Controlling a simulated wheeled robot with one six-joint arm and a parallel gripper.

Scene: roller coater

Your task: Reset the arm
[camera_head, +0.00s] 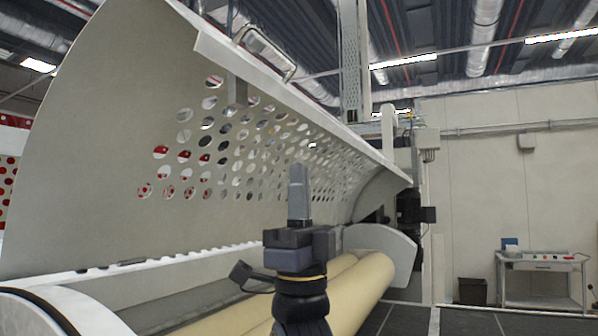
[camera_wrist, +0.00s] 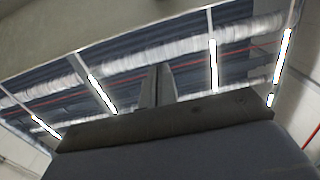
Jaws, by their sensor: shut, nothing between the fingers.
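My gripper (camera_head: 299,192) points straight up in the head view, with its fingers together and nothing between them. It stands in front of the roller coater's raised perforated cover (camera_head: 120,130). The pale rollers (camera_head: 358,290) of the machine lie behind and below my wrist. In the wrist view, my gripper (camera_wrist: 158,86) shows its fingers close together against the ceiling. My arm below the wrist hides part of the rollers.
The machine's rounded end plate (camera_head: 392,250) is right of my arm. A white side table (camera_head: 545,262) with a control box and a dark bin (camera_head: 473,291) stand by the far right wall. Ceiling lights (camera_wrist: 102,93) and ducts are overhead.

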